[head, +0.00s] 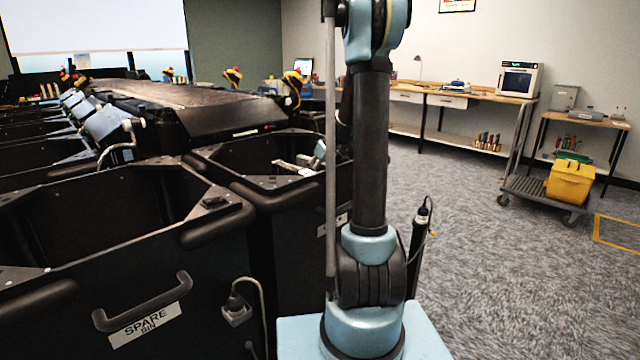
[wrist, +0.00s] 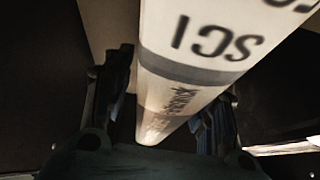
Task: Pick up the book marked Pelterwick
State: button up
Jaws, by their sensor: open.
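A cream book spine (wrist: 205,50) with a grey band and upside-down lettering "SCI" fills the middle of the wrist view. Smaller dark lettering runs along the spine below the band; it is too blurred to read surely, so I cannot confirm Pelterwick. My gripper (wrist: 176,85) is open, with one dark finger on each side of the spine. A gap shows on the left; on the right the finger is close to the book, and I cannot tell whether it touches.
Black walls or shadow flank the book in the wrist view. In the head view, a black bin labelled SPARE BIN (head: 150,322) stands at the left, with more black bins along the sorter (head: 190,95). A cart (head: 540,188) with a yellow box (head: 570,181) stands right on open carpet.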

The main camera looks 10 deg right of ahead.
dwell(0.3)
grip_shut()
dwell(0.3)
